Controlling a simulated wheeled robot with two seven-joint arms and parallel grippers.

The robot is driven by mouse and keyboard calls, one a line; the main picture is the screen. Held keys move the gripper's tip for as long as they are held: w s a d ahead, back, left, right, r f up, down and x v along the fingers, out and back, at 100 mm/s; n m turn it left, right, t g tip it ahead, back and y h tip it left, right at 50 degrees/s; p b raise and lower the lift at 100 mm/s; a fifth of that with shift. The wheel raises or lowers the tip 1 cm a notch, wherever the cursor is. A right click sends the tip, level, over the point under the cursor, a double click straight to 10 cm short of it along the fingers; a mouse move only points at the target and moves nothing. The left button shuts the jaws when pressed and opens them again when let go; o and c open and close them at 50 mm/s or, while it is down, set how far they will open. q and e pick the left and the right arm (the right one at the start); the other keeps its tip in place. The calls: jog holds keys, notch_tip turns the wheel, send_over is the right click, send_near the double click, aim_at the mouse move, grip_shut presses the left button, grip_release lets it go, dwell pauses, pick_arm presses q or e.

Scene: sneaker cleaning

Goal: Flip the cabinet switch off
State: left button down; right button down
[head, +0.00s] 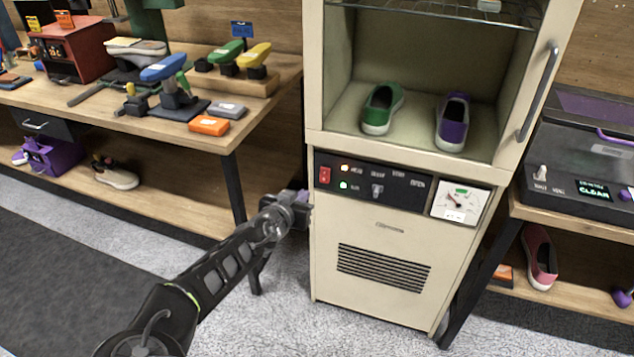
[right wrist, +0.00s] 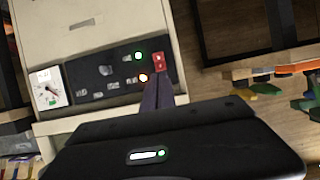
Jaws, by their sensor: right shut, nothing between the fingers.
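The cream cabinet (head: 400,225) stands in the middle of the head view with a dark control panel (head: 405,195). The red rocker switch (head: 324,175) is at the panel's left end, beside a lit reddish light and a lit green light. My right gripper (head: 303,197) is shut and empty, just left of and below the switch in the head view. In the right wrist view its purple fingers (right wrist: 158,92) point at the red switch (right wrist: 158,62), very near it; I cannot tell whether they touch. The switch's rocker position is too small to read. My left gripper is out of view.
A green shoe (head: 381,108) and a purple shoe (head: 453,122) stand inside the cabinet. A dial (head: 459,202) sits right of the panel. A wooden workbench (head: 240,125) with shoes and tools is at left; another bench with a machine (head: 585,165) is at right.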

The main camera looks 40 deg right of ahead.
aim_at(323, 179)
jog(key=shift+d, duration=0.1)
jog(key=p+x, duration=0.1)
jog(key=x, duration=1.3)
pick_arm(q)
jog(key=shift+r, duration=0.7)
